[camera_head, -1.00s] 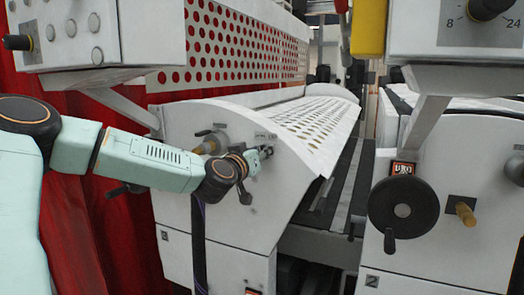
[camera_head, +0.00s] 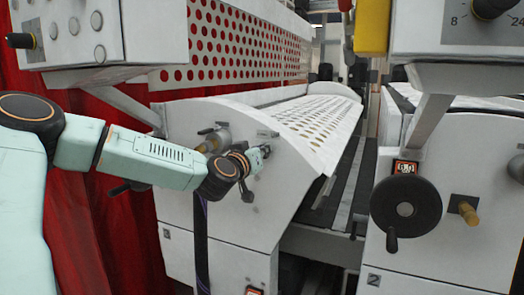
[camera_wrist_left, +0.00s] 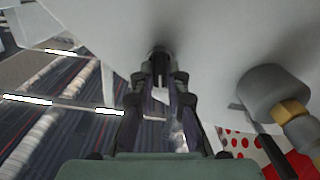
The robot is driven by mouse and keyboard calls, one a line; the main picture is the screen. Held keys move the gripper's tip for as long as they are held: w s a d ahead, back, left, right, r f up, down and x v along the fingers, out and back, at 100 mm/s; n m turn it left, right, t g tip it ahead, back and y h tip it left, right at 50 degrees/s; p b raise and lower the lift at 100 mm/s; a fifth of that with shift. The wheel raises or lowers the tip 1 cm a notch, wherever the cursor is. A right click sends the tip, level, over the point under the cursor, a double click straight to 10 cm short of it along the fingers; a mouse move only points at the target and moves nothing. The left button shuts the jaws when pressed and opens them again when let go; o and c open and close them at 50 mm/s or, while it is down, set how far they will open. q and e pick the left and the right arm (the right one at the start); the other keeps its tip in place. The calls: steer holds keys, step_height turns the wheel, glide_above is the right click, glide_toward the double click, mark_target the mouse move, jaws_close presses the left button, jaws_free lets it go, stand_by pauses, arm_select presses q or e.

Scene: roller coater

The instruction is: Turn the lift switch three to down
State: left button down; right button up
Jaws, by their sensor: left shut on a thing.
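The lift switch is a small dark knob (camera_wrist_left: 160,55) on the white side panel (camera_head: 225,215) of the left machine unit. In the wrist view it shows at the far end between the fingers. In the head view my left gripper (camera_head: 262,155) is against this panel, just below a small label plate (camera_head: 267,134), and mostly hides the switch. In the wrist view the two dark fingers of my left gripper (camera_wrist_left: 162,78) close on the knob from both sides. Which way the switch points cannot be told. My right gripper is out of view.
A grey fitting with a brass end (camera_wrist_left: 272,92) sticks out beside the gripper. A black handwheel (camera_head: 405,207) and a brass knob (camera_head: 467,211) are on the right unit. A control box (camera_head: 95,30) overhangs at upper left. A red curtain (camera_head: 110,235) hangs behind my arm.

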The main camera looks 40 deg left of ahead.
arm_select(q)
steer(key=shift+d, duration=0.1)
steer(key=shift+a+f+n+b, duration=0.15)
steer(key=shift+n+b, duration=0.25)
steer(key=shift+n, duration=1.5)
steer(key=c, duration=1.3)
jaws_free()
steer(key=shift+c, duration=0.2)
